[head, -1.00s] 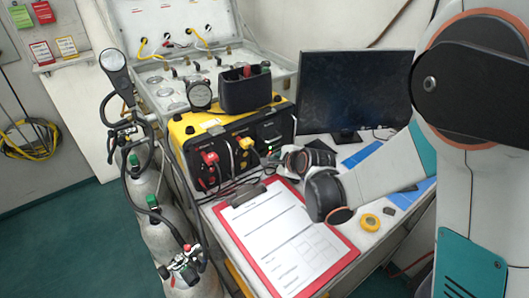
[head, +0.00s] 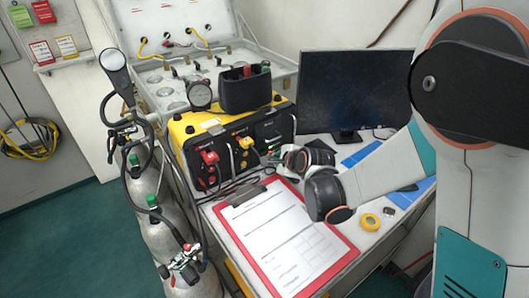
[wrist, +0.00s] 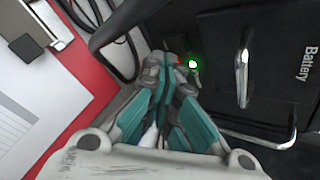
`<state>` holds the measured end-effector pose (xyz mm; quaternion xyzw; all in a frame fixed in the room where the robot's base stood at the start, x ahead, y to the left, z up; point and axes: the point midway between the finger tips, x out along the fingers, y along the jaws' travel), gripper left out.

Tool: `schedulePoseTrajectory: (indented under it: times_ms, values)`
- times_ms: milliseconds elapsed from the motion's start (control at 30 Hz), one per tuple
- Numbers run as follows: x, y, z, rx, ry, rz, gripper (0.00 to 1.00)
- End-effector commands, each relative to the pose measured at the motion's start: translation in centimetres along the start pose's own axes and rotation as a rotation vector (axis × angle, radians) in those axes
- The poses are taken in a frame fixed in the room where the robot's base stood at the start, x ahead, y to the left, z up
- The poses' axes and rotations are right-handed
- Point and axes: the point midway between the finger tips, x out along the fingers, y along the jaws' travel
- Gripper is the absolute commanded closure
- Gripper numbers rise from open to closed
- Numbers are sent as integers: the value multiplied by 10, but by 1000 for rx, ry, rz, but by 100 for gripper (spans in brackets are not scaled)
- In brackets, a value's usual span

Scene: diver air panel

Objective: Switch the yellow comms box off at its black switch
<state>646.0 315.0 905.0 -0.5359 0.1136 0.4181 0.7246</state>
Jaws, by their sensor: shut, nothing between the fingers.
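The yellow comms box (head: 182,131) stands on the desk with its black front panel facing me. A green light (wrist: 192,64) glows on its panel in the wrist view. My gripper (wrist: 168,66) is shut and empty, its teal fingers pointing at the panel just left of the light. In the head view my gripper (head: 279,157) is at the right end of the panel, partly hidden by my wrist. The black switch cannot be clearly made out; the fingertips cover the area beside the light. Whether they touch the panel I cannot tell.
Red (head: 209,158) and yellow (head: 244,144) connectors with cables stick out of the panel's left part. A red clipboard (head: 343,252) lies in front. A monitor (head: 355,90) stands behind right. A metal handle (wrist: 243,75) juts out near the fingers.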

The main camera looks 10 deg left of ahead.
Motion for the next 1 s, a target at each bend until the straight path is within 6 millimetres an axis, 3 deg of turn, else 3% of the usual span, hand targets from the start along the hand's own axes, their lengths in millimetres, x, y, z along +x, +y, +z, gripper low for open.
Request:
schedulePoseTrajectory:
  times_ms: [1000]
  values:
    - [6, -4, 4, 0, 0, 0, 100]
